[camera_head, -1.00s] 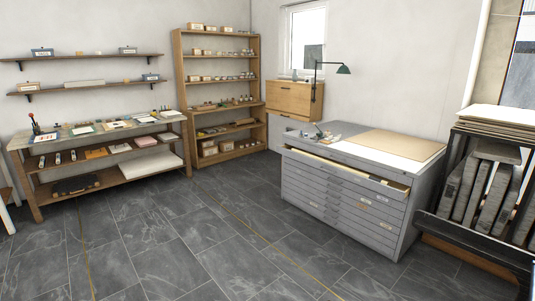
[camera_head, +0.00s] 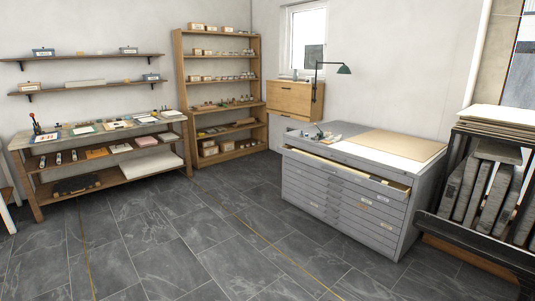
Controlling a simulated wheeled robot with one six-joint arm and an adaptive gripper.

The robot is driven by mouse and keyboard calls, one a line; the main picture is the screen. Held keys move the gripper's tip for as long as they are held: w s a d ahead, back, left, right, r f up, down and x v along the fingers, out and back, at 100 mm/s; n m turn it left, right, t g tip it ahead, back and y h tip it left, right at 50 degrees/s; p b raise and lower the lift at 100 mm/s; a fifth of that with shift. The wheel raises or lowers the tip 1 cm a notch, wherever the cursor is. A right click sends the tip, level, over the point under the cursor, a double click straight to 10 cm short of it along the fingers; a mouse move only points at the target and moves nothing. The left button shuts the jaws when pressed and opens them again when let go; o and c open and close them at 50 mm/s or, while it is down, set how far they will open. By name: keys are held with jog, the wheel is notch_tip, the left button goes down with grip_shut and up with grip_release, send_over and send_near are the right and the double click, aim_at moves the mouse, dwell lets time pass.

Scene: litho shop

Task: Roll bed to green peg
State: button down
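Neither a press bed nor a green peg can be made out in the head view. My gripper and arm are not in view either. The view takes in a corner of the shop with furniture along the walls and bare floor in front.
A wooden workbench (camera_head: 110,190) stands left, below two wall shelves (camera_head: 88,88). A tall wooden shelf unit (camera_head: 177,90) stands at the back. A grey flat-file cabinet (camera_head: 340,205), its top drawer slightly open, and a dark slab rack (camera_head: 475,240) stand right. The tiled floor (camera_head: 190,250) between is clear.

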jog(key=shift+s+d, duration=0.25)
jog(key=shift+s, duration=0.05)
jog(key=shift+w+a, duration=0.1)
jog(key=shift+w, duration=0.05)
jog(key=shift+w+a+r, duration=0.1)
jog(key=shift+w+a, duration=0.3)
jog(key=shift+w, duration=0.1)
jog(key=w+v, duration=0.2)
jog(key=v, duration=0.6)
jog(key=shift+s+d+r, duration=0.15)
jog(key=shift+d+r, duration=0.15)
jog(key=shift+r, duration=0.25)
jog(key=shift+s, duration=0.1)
